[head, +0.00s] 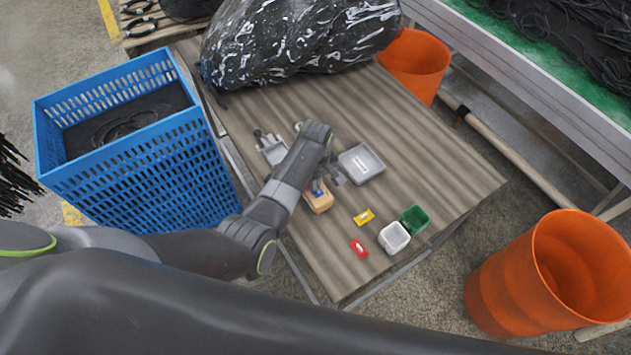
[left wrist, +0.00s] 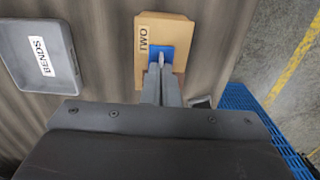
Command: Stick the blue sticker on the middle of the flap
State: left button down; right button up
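A small tan cardboard box (head: 321,203) stands on the slatted table, with its flap marked TWO (left wrist: 148,32) facing the left wrist camera. The blue sticker (left wrist: 153,49) has a pale tab in its middle and lies over the flap, below the TWO label. It is partly visible in the head view. My left gripper (left wrist: 161,72) has its fingers together on the sticker's tab, over the box. I cannot tell whether the sticker is pressed fully flat. My right gripper is not in view.
A grey tray marked BENDS (left wrist: 71,56) lies beside the box. A yellow sticker (head: 364,216), a red sticker (head: 359,249), a white cup (head: 394,237) and a green cup (head: 415,218) are nearby. A grey device (head: 272,149) and a blue crate (head: 150,160) stand left.

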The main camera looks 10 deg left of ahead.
pick_arm(q)
jog(key=c, duration=1.1)
grip_release()
jog(key=shift+c, duration=0.2)
jog(key=shift+r+p, duration=3.55)
jog(key=shift+p, duration=0.45)
jog(key=shift+f, duration=0.1)
